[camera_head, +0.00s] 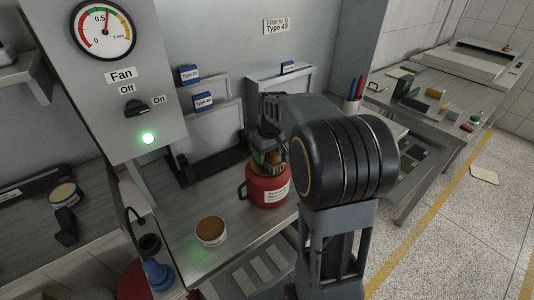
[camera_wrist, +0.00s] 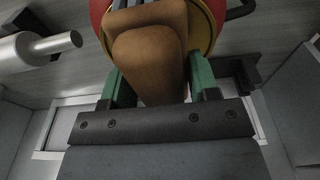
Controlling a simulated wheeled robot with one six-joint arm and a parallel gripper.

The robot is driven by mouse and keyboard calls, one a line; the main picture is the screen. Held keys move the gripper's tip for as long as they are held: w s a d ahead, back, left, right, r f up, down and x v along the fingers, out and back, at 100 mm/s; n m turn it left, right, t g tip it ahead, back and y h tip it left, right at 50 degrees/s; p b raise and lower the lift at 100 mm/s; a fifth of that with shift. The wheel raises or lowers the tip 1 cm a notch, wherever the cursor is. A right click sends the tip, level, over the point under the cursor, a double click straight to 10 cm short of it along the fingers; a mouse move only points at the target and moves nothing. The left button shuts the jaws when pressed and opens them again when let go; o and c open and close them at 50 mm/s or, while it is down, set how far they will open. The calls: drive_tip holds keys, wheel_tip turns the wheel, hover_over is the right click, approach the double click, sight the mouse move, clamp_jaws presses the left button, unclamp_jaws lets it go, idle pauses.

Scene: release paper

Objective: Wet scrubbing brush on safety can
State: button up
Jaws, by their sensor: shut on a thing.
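The red safety can (camera_head: 268,190) stands on the metal bench, with a white label on its front and a handle at its left. In the wrist view its red and yellow round top (camera_wrist: 207,30) shows behind the brush. The brown scrubbing brush (camera_wrist: 148,55) is between the green fingers of my gripper (camera_wrist: 158,82), which is shut on it. In the head view my gripper (camera_head: 268,157) is right over the can's top, and my arm hides part of it. I cannot tell whether the brush touches the can.
A small round tub with a brown top (camera_head: 211,231) stands left of the can. A fan control box (camera_head: 120,75) with a lit green light hangs at the left. Filter panels (camera_head: 215,130) stand behind the can. A pen cup (camera_head: 351,105) is to the right.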

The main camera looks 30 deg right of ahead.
idle(0.3)
drive_tip(key=shift+r+p, duration=2.85)
drive_tip(key=shift+r, duration=0.7)
